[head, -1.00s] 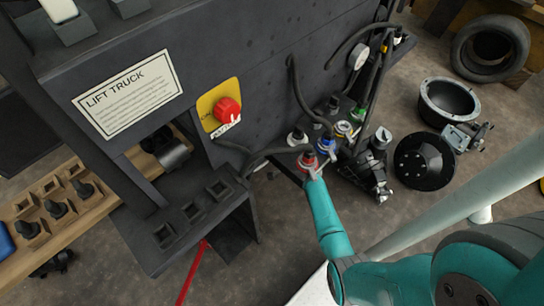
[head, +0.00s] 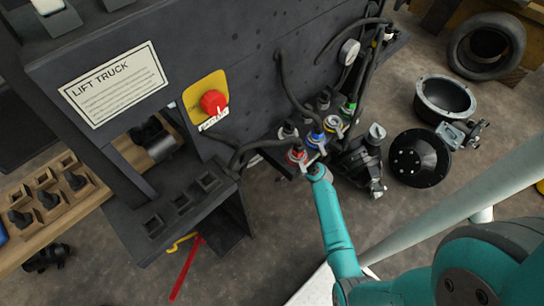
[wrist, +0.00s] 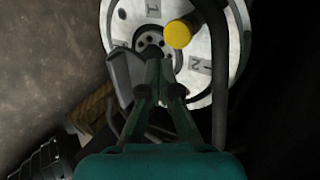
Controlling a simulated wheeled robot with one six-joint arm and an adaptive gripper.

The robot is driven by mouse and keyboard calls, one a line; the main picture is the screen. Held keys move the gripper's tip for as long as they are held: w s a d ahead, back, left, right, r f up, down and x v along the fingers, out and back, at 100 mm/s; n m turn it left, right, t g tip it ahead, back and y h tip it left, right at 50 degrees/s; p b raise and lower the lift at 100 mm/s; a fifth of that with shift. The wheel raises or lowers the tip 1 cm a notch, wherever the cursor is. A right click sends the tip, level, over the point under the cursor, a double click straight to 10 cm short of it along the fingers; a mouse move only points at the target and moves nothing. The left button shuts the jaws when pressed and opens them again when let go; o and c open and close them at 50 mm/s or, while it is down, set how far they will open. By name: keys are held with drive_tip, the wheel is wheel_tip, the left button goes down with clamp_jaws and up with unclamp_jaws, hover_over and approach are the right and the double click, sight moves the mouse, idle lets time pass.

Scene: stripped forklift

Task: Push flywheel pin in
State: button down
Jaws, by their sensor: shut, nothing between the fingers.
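In the wrist view a pale metal flywheel disc (wrist: 213,52), marked with numbers 1 and 2, faces me. A yellow round-headed pin (wrist: 178,34) stands at the disc, just right of its dark hub with small holes. My gripper (wrist: 164,66) is shut and empty; its tips lie below the pin head in the picture. I cannot tell whether they touch the disc. In the head view my gripper (head: 312,160) is beside the coloured fittings at the truck's side. I cannot make out the yellow pin for certain there.
A dark hose (wrist: 215,80) runs down across the disc's right side. In the head view, a red fitting (head: 297,155) and a blue fitting (head: 315,137) crowd near my gripper. A black pump-like part (head: 365,160) and a black round cover (head: 419,158) lie to the right.

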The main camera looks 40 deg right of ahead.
drive_tip(key=shift+v, duration=2.6)
drive_tip(key=shift+f, duration=0.1)
